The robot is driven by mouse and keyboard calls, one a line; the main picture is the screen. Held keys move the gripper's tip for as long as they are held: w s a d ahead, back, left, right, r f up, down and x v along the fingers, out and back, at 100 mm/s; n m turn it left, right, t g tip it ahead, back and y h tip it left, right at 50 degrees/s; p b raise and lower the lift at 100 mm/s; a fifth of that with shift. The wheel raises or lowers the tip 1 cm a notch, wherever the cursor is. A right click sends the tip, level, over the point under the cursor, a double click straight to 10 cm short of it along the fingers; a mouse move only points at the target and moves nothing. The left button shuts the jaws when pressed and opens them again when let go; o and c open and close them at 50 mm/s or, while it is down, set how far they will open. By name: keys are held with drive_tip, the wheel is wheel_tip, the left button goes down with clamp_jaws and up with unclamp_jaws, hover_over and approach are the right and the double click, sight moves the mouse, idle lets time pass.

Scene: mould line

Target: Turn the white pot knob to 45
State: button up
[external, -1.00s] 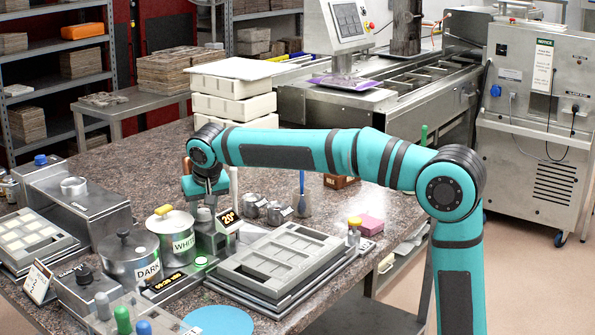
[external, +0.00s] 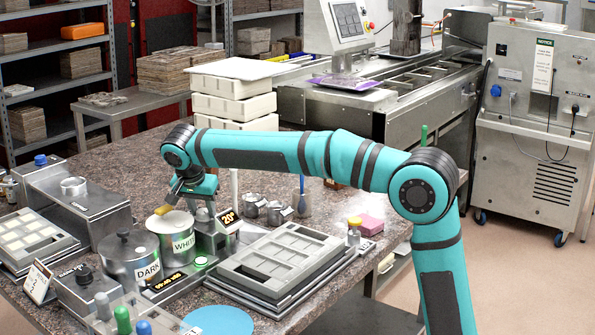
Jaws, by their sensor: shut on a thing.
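The white pot (external: 182,246), a metal pot labelled WHITE, stands on the warmer unit at the left of the table. Its pale lid (external: 176,223) has a yellow handle (external: 160,211). My gripper (external: 174,206) is at the lid, right by this handle, and looks shut on it; the fingertips are small and partly hidden. A grey knob (external: 203,214) stands right of the pot, apart from my gripper. The display (external: 229,219) beside it reads 20°.
The dark pot (external: 130,259) stands close on the left. A grey mould tray (external: 280,257) lies to the right. Small metal cups (external: 265,208) and a blue-handled tool (external: 302,197) stand behind.

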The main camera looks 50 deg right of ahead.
idle(0.3)
drive_tip(key=o, duration=1)
drive_tip(key=v, duration=1.7)
drive_tip(key=shift+a+r, duration=0.1)
drive_tip(key=shift+a, duration=0.15)
